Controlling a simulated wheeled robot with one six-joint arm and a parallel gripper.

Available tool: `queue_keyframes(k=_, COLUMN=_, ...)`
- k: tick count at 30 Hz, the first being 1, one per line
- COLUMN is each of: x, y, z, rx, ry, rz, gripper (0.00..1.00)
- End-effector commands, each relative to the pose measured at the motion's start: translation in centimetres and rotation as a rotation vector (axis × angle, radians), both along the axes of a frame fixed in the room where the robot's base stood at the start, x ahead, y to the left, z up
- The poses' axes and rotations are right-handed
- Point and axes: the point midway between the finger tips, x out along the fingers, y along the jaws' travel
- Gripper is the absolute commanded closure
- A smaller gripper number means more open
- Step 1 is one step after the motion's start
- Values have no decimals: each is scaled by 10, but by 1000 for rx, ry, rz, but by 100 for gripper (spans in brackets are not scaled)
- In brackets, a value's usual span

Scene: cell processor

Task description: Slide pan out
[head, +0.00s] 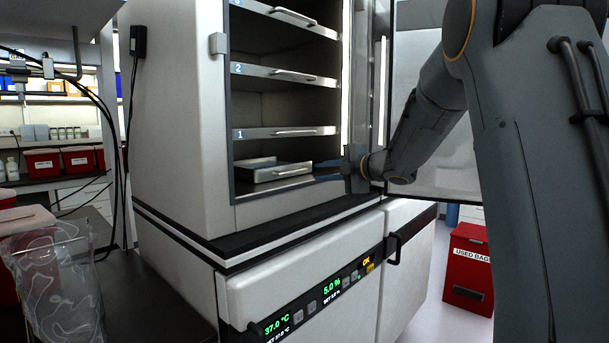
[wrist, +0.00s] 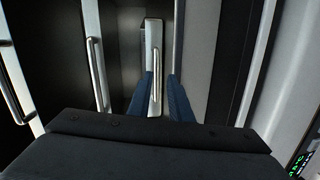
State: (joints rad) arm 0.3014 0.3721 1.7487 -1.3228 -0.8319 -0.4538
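The pan (head: 262,164) is a low metal tray on the floor of the open cabinet, below the shelf marked 1. Its bar handle (head: 293,172) faces the cabinet opening. My gripper (head: 322,170) has blue fingers and is just to the right of the handle in the head view. In the wrist view, the pan's front (wrist: 153,34) and its handle (wrist: 155,70) show ahead of and between the two fingertips (wrist: 161,77). The fingers are apart, with a gap between them, and hold nothing. I cannot tell how far the tips are from the handle.
Shelves marked 1 (head: 283,132) and 2 (head: 280,72) have handles and sit above the pan. The cabinet door (head: 425,90) stands open at right, behind my arm. A red bin (head: 468,270) is on the floor at right.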

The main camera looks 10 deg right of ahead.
Motion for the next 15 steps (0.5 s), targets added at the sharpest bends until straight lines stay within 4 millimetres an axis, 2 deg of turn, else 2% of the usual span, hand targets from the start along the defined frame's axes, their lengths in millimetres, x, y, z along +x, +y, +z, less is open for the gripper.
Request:
queue_keyframes(k=3, x=0, y=1, z=7, rx=-70, ry=-49, rz=96, gripper=81)
queue_keyframes(k=8, x=5, y=7, z=7, rx=-95, ry=-64, rz=137, gripper=81)
queue_keyframes(k=15, x=33, y=29, z=1, rx=-95, ry=-63, rz=136, gripper=81)
